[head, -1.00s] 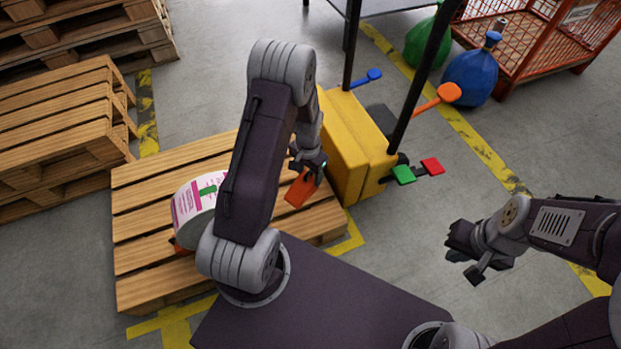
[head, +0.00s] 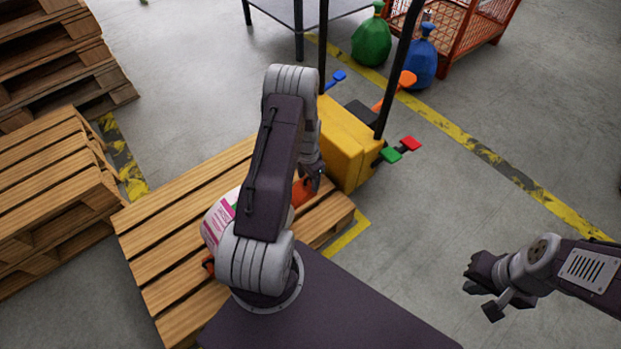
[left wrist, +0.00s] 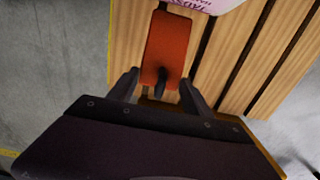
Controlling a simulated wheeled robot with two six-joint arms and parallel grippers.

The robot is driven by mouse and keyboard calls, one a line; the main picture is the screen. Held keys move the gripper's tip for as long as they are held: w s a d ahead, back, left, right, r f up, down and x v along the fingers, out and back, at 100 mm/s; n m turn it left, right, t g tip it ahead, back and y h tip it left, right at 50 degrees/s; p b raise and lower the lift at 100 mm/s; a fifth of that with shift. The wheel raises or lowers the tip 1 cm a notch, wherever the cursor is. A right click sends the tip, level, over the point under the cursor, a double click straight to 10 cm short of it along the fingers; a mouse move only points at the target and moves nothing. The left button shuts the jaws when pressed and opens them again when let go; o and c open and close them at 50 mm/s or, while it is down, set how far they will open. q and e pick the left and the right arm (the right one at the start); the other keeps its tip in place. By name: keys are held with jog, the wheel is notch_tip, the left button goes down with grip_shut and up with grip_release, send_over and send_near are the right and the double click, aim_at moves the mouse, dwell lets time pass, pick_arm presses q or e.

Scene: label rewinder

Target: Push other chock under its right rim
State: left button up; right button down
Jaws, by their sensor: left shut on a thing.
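The white label roll (head: 218,217) with pink print lies on the wooden pallet (head: 160,246), partly hidden behind my left arm. One orange chock (head: 209,267) shows at its left side. The other orange chock (head: 301,192) is to the right of the roll, held by my left gripper (head: 310,183). In the left wrist view this chock (left wrist: 168,45) points away from the fingers, with its black knob between them. Its far end is close to the roll's edge (left wrist: 208,5); whether they touch I cannot tell. My right gripper (head: 483,290) hangs empty over the floor, its fingers apart.
A yellow pallet truck (head: 343,146) with coloured pedals stands right behind the pallet. Stacked pallets (head: 45,170) are at the left. A green sack (head: 371,42), a blue sack (head: 422,65) and a red mesh cage (head: 473,30) stand at the back. Floor at right is clear.

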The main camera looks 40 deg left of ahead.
pick_arm(q)
jog(key=f+b, duration=0.2)
jog(key=f, duration=0.1)
jog(key=f+b, duration=0.3)
jog(key=s+f+b, duration=0.1)
jog(key=f+b, duration=0.1)
jog(key=shift+a+f+b, duration=0.15)
jog(key=shift+f+b, duration=0.25)
jog(key=shift+s+r+p, duration=0.2)
jog(key=shift+r+p, duration=0.1)
jog(key=shift+p, duration=0.25)
jog(key=shift+s+a+f, duration=0.1)
jog(key=shift+s, duration=0.15)
jog(key=o, duration=1.4)
jog(key=shift+o, duration=0.2)
notch_tip(320, 180, up, 9)
jog(key=p, duration=0.6)
jog(key=shift+p, duration=0.35)
